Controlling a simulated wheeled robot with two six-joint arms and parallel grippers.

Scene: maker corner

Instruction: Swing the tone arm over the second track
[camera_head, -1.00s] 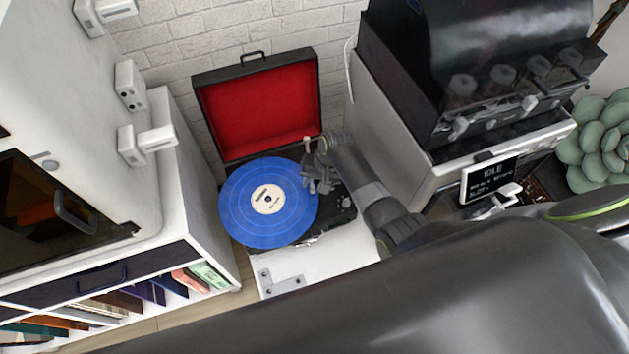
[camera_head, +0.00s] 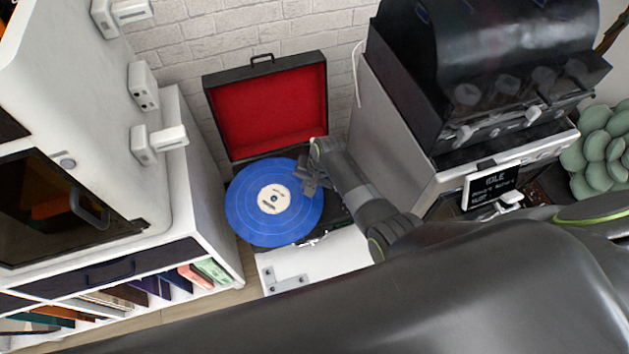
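A record player (camera_head: 258,149) stands open, its black case lid with red lining (camera_head: 270,110) tilted up at the back. A blue record with a cream label (camera_head: 247,222) lies on its platter. My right arm reaches in from the right, and my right gripper (camera_head: 309,184) is over the record's right edge. The tone arm cannot be made out; my gripper and wrist cover the right side of the player. The fingers are small and dark, so I cannot tell whether they are open or hold anything. My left gripper is not in view.
A white cabinet with record shelves (camera_head: 205,215) stands close on the left. A grey and black machine (camera_head: 405,110) with a small display (camera_head: 491,186) stands close on the right. A white brick wall (camera_head: 225,40) is behind the player. A white surface (camera_head: 330,262) is in front.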

